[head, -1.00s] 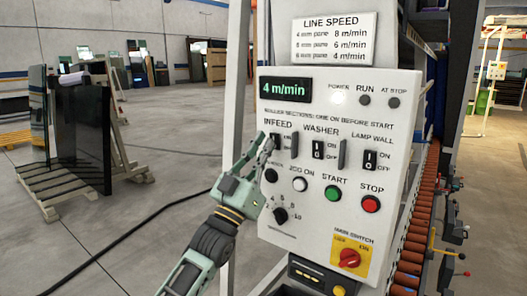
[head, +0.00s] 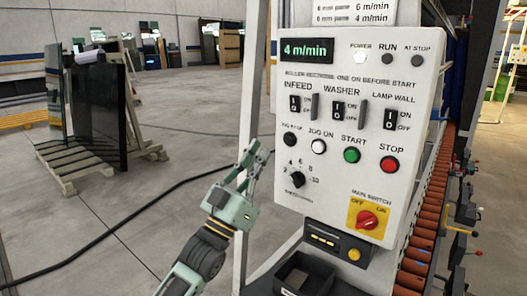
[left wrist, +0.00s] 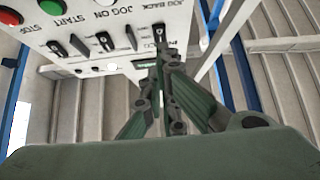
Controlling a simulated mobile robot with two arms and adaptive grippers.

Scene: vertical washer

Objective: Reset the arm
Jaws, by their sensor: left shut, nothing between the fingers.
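My left gripper (head: 256,158) is shut and empty. In the head view it is at the lower left side of the white control panel (head: 345,215), with its fingertips near the panel's left edge. In the left wrist view the closed fingers (left wrist: 160,62) point up toward the panel (left wrist: 125,12). I cannot tell whether they touch it. The panel's display (head: 306,50) reads 4 m/min and the POWER lamp (head: 360,57) is lit white. The RUN lamp (head: 387,59) is dark. My right gripper is not in view.
The panel has INFEED, WASHER and LAMP WALL switches (head: 389,119), a green START button (head: 351,155), a red STOP button (head: 389,164) and a main switch (head: 367,219). Orange rollers (head: 425,225) run at right. A glass rack (head: 95,130) stands at left. Open floor lies between.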

